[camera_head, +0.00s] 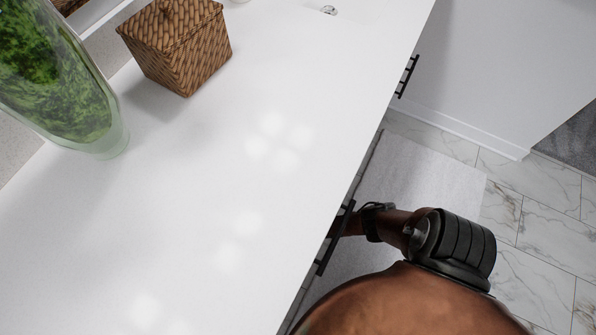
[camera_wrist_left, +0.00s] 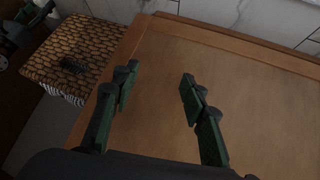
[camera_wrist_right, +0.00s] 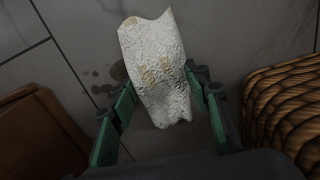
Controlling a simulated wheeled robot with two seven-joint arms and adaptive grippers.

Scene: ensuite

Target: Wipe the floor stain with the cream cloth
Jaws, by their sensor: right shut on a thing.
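In the right wrist view, the pale cream cloth (camera_wrist_right: 155,65), crumpled with yellowish patches, sits between the fingers of my right gripper (camera_wrist_right: 160,95), which is shut on it. Dark blotches of the floor stain (camera_wrist_right: 105,77) show on the grey tiles just left of the cloth. The cloth may hide more of the stain, and I cannot tell if it touches the floor. In the left wrist view, my left gripper (camera_wrist_left: 156,85) is open and empty, with a brown wooden panel behind it. Neither gripper's fingers show clearly in the head view.
A woven basket (camera_wrist_right: 285,110) stands close on the right of my right gripper, and a brown object (camera_wrist_right: 40,130) is at left. A wooden panel (camera_wrist_left: 240,90) and a woven-topped item (camera_wrist_left: 75,60) are near my left gripper.

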